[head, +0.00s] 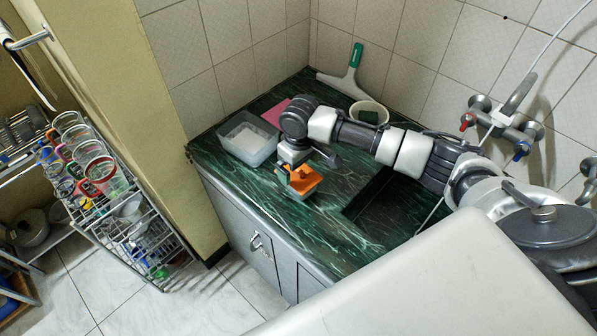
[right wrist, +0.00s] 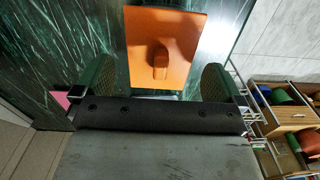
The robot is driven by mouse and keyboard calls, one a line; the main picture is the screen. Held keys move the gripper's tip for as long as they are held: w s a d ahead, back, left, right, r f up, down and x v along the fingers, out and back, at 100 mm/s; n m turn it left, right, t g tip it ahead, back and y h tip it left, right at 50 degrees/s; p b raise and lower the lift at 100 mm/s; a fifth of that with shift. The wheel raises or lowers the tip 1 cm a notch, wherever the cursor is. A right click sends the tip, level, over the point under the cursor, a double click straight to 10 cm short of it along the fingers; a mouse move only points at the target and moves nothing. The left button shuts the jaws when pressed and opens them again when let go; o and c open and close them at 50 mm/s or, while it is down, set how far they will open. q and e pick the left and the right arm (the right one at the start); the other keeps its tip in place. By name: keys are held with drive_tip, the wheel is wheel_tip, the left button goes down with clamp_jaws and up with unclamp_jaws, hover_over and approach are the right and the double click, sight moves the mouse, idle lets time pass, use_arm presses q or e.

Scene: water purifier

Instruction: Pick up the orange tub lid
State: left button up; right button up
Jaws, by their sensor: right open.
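The orange tub lid (head: 305,184) is near the front edge of the green marble counter, partly covered by my right gripper (head: 297,168) in the head view. In the right wrist view the lid (right wrist: 180,28) is a flat orange rectangle with a raised knob (right wrist: 160,62). My right gripper (right wrist: 158,82) is open. Its two green-lined fingers stand on either side of the knob, with gaps on both sides. I cannot tell what the lid rests on. My left gripper is not in view.
A clear, pale tub (head: 248,138) stands left of the lid on the counter (head: 225,165). A pink sheet (head: 277,112), a white bowl (head: 369,112) and a green-handled squeegee (head: 345,77) are behind. A sink (head: 385,210) and taps (head: 503,125) are to the right.

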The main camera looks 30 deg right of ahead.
drive_tip(key=shift+f, duration=1.3)
drive_tip(key=shift+c, duration=0.8)
drive_tip(key=c, duration=0.6)
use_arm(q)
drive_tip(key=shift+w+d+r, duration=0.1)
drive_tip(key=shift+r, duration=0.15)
use_arm(e)
drive_tip(key=shift+r, duration=0.1)
